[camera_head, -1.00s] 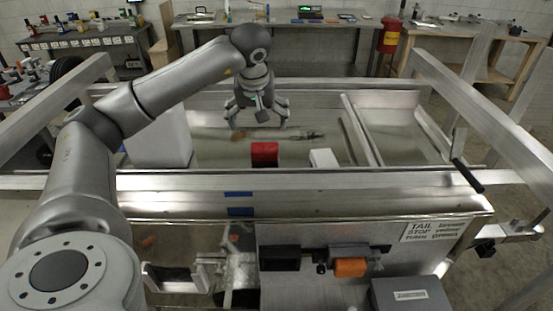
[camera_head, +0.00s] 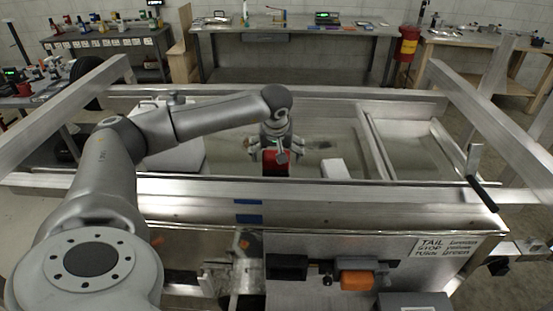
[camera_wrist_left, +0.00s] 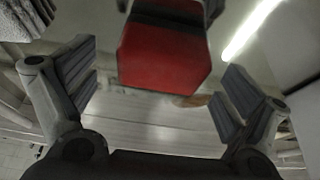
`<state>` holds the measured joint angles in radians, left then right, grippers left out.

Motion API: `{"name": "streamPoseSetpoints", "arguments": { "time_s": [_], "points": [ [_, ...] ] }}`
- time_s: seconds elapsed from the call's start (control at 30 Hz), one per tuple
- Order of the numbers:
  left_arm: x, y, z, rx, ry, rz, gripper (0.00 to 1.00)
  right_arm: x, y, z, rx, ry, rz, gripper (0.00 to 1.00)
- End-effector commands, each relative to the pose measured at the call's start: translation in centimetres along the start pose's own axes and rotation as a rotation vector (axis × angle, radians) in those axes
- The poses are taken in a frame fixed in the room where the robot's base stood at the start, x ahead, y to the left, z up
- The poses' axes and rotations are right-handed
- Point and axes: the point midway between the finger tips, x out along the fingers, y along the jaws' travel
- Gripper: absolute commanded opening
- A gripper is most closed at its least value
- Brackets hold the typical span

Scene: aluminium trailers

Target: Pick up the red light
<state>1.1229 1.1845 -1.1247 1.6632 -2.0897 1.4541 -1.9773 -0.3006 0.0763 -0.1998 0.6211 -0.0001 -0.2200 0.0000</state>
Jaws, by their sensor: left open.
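The red light (camera_head: 275,161) is a red block with a dark base, inside the trailer bed near its front rail. In the left wrist view the red light (camera_wrist_left: 165,52) sits at the top middle, between and a little beyond the two fingers. My left gripper (camera_head: 277,152) is above and around the red light in the head view. Its fingers (camera_wrist_left: 158,98) are spread wide, with a gap on both sides of the red light. My right gripper is not in view.
A white block (camera_head: 334,168) lies right of the red light. The trailer's front rail (camera_head: 350,190) runs close in front. An orange light (camera_head: 357,280) and a dark box (camera_head: 287,267) are on the front panel. Workbenches (camera_head: 290,30) stand behind.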

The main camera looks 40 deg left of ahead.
Motion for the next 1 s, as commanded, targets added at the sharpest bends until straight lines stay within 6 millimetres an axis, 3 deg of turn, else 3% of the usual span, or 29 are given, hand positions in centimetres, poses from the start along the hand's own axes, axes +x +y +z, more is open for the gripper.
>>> {"name": "streamPoseSetpoints", "arguments": {
  "time_s": [0.13, 0.37, 0.77, 1.0],
  "points": [
    [1.4, -0.1, -0.1, -0.001, 0.001, -0.001, 0.96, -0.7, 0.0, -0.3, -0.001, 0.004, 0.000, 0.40],
    [1.6, -0.1, 0.0, -0.001, 0.001, -0.001, 0.96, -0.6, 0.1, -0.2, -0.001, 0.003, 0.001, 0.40],
    [1.6, -0.1, -0.1, -0.001, 0.002, 0.000, 0.46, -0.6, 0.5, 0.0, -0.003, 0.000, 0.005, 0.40],
    [1.5, -0.1, -0.1, -0.002, 0.003, 0.000, 0.44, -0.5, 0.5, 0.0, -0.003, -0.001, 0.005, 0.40]
  ]
}}
